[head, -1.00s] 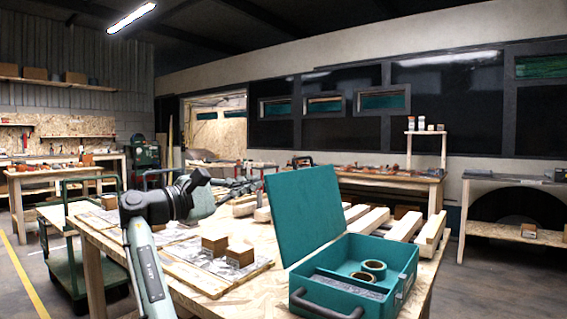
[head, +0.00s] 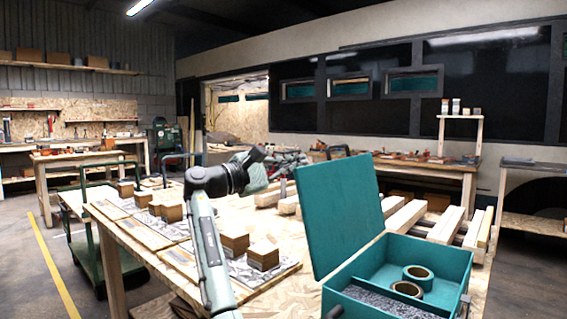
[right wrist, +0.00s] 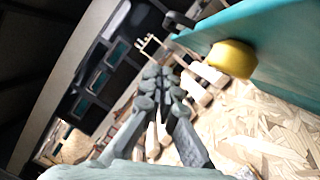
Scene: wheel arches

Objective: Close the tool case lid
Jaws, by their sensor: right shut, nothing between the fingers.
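The teal tool case (head: 452,262) stands on the workbench at the lower right of the head view. Its lid (head: 340,212) is open and stands steeply up at the left side of the case. My right gripper (head: 292,160) is shut and empty, to the left of the lid and apart from it; its fingers are hard to make out among the background clutter. In the right wrist view its fingers (right wrist: 160,78) point away over the bench, and a teal panel (right wrist: 285,45), which looks like the lid, fills the upper right. My left gripper is out of view.
Two tape rolls (head: 408,288) lie in the case. Wooden blocks (head: 234,240) sit on boards left of the lid. Timber lengths (head: 404,218) lie behind the case. A yellow rounded thing (right wrist: 232,60) is near the panel in the right wrist view. A green cart (head: 98,260) stands left of the bench.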

